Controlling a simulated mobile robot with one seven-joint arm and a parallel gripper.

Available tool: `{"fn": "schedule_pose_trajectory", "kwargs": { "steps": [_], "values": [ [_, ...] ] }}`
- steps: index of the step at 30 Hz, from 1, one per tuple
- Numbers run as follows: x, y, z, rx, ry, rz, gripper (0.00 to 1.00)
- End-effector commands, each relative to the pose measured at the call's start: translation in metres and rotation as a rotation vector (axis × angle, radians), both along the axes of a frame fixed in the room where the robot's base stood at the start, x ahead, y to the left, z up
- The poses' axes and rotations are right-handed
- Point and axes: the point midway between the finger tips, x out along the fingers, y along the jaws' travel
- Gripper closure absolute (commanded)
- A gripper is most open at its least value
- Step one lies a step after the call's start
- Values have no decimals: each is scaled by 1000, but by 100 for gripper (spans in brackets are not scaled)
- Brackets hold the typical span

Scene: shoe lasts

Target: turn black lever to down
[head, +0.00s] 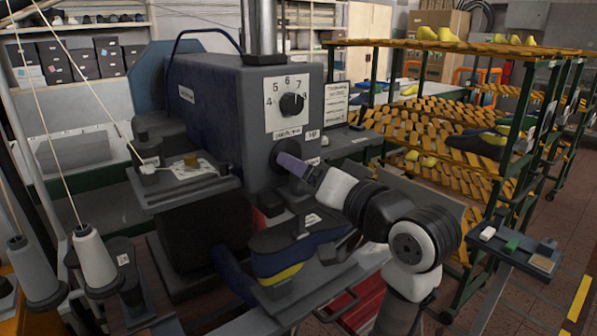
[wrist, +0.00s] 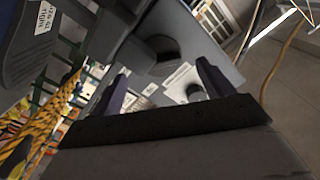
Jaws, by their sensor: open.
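The dark blue-grey machine (head: 235,95) stands in the middle of the head view. A round black knob (head: 291,104) sits on a white dial plate marked 4 to 7 on its front. My gripper (head: 290,162) is close to the machine's front face, below that dial, beside a dark round part. In the wrist view my gripper (wrist: 162,72) has its two fingers spread apart, with nothing seen held. I cannot pick out the black lever for certain; my gripper and wrist cover part of the front.
A shoe with a yellow band (head: 280,272) rests below my gripper. A ledge (head: 185,185) juts from the machine's left side. Thread cones (head: 95,258) stand at the lower left. A yellow-slatted rack (head: 440,125) fills the right, with a small side table (head: 515,250) before it.

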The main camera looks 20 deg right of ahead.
Motion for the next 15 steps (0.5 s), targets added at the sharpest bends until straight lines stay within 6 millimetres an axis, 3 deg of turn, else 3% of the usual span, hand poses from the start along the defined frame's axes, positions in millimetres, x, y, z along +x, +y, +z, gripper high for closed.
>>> {"fn": "schedule_pose_trajectory", "kwargs": {
  "steps": [6, 15],
  "values": [
    [-49, -21, -3, -3, -3, -5, 20],
    [-87, -36, -1, -1, 0, -2, 20]
  ]
}}
